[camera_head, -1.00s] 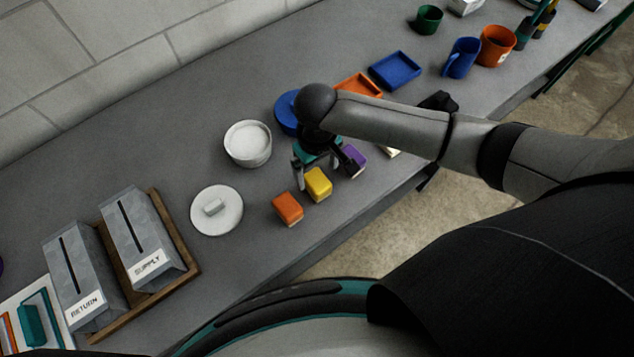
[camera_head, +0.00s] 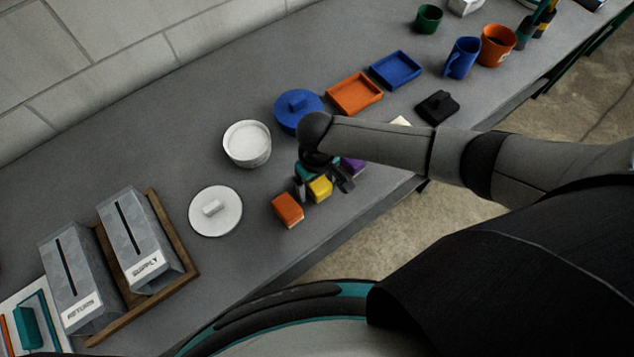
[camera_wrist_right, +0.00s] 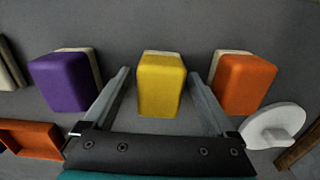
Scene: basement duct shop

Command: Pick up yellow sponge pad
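The yellow sponge pad (camera_head: 320,188) sits on the grey bench between an orange sponge pad (camera_head: 288,209) and a purple sponge pad (camera_head: 353,166). In the right wrist view the yellow pad (camera_wrist_right: 160,84) lies between the two fingers of my right gripper (camera_wrist_right: 160,95), with a gap on each side. My right gripper (camera_head: 324,187) is open, low over the yellow pad; the hand hides part of the purple pad in the head view. In the right wrist view the purple pad (camera_wrist_right: 63,82) is outside one finger and the orange pad (camera_wrist_right: 244,82) outside the other. My left gripper is not in view.
Behind the pads stand a white round tub (camera_head: 247,146) and a blue lid (camera_head: 298,110). A white lid (camera_head: 215,213) lies to the left. Orange (camera_head: 355,93) and blue (camera_head: 396,69) trays and a black block (camera_head: 437,106) are to the right. The bench front is bare.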

